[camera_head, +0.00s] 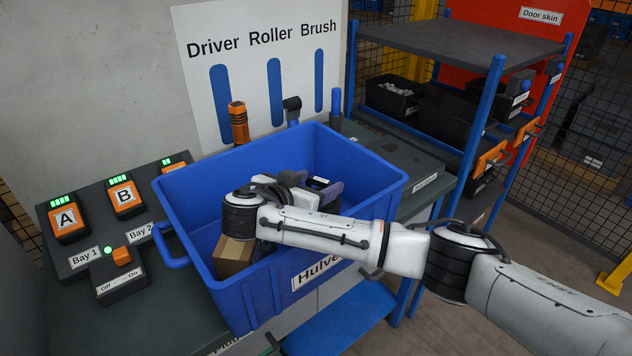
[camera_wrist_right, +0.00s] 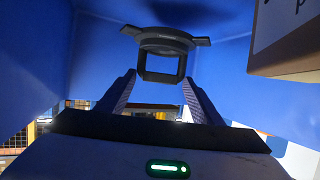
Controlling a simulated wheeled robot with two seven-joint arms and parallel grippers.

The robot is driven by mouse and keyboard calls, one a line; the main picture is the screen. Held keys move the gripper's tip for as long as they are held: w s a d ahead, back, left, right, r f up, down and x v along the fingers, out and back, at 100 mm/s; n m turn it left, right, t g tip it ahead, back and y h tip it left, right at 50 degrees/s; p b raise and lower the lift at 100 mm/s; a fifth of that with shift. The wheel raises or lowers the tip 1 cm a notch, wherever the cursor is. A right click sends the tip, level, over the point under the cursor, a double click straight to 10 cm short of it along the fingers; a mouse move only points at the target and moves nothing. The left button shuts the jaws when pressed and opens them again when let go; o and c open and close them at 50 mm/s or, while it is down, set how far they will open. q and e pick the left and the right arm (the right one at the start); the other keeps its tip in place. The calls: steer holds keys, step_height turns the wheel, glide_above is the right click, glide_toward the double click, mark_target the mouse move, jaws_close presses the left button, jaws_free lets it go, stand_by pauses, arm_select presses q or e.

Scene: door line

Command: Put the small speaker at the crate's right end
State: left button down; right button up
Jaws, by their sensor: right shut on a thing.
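The blue crate (camera_head: 362,205) stands on the dark bench, with a partly covered label on its front. My right gripper (camera_head: 322,187) reaches down inside it, right of the middle. A small dark thing (camera_head: 319,182) shows at its fingers; I take it for the small speaker, but its shape is mostly hidden. In the right wrist view my right gripper's fingers (camera_wrist_right: 160,84) are on either side of the square, frame-like part of a dark grey thing (camera_wrist_right: 163,40). I cannot tell whether it touches the crate floor. My left gripper is not in view.
A cardboard box (camera_head: 234,257) sits at the crate's left end, and it shows in the right wrist view (camera_wrist_right: 293,40). Orange chargers (camera_head: 66,218) stand left of the crate. A tool board (camera_head: 262,75) stands behind, and a blue-posted rack (camera_head: 455,48) at the right.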

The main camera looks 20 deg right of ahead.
steer(key=shift+f+b, duration=0.55)
steer(key=o, duration=1.6)
steer(key=shift+s+f, duration=0.15)
steer(key=shift+f, duration=0.05)
steer(key=shift+r, duration=0.2)
steer(key=shift+w+r+v, duration=0.1)
steer(key=shift+r+v, duration=0.1)
steer(key=shift+v, duration=1.1)
steer(key=shift+w+r+v, duration=0.1)
steer(key=shift+r+v, duration=0.05)
steer(key=shift+v, duration=1.15)
steer(key=shift+r+v, duration=0.2)
steer(key=shift+v, duration=1.1)
steer(key=shift+d, duration=0.1)
